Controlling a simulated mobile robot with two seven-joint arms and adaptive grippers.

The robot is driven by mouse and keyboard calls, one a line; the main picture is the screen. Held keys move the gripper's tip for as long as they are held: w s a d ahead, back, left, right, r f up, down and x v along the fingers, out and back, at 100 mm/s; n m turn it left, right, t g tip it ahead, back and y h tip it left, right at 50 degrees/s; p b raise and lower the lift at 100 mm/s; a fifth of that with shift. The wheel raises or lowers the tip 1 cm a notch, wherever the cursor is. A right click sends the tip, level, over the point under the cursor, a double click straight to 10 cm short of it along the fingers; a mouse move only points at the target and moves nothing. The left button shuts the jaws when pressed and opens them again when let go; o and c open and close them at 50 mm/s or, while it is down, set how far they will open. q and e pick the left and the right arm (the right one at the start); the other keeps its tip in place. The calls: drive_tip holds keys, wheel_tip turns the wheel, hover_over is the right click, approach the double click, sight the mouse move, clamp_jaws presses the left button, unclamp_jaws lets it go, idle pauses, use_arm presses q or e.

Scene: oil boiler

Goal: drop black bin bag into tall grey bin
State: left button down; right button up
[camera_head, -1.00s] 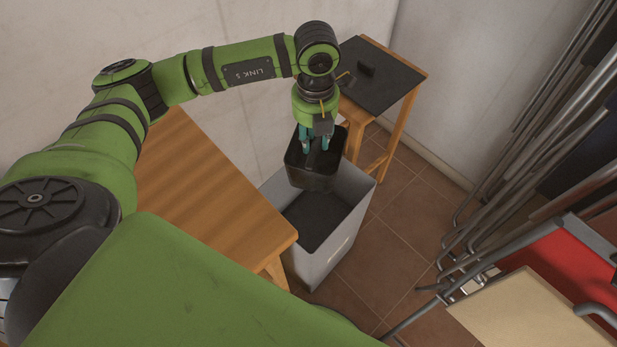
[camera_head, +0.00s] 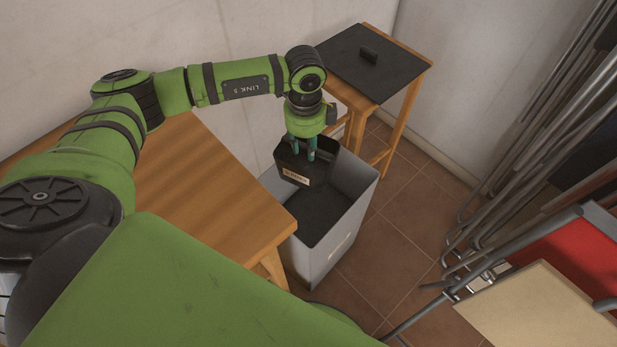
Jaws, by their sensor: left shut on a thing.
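The black bin bag (camera_head: 288,163), stiff and box-like with a small pale label on its front, hangs from my left gripper (camera_head: 303,153). The gripper's teal fingers point down and are shut on it near its upper edge. The tall grey bin (camera_head: 340,243) stands on the floor below, open at the top with a dark inside. The bag overlaps the back left part of the bin's mouth in the picture. I cannot tell how far its bottom is above or below the rim. My right gripper is out of view.
A wooden table (camera_head: 215,190) stands close to the bin's left side. A small wooden stand (camera_head: 408,100) with a black lid-like plate (camera_head: 345,65) is behind it. Folded metal-framed chairs (camera_head: 500,200) crowd the right. Tiled floor (camera_head: 400,245) is clear right of the bin.

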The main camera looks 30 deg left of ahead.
sight(306, 153)
use_arm(q)
wheel_tip(306, 153, down, 4)
drive_tip(key=b, duration=0.2)
drive_tip(key=shift+f+b, duration=0.1)
drive_tip(key=shift+b, duration=0.3)
drive_tip(key=c, duration=0.8)
unclamp_jaws()
drive_tip(key=shift+c, duration=0.2)
wheel_tip(306, 153, up, 12)
drive_tip(key=shift+r, duration=0.1)
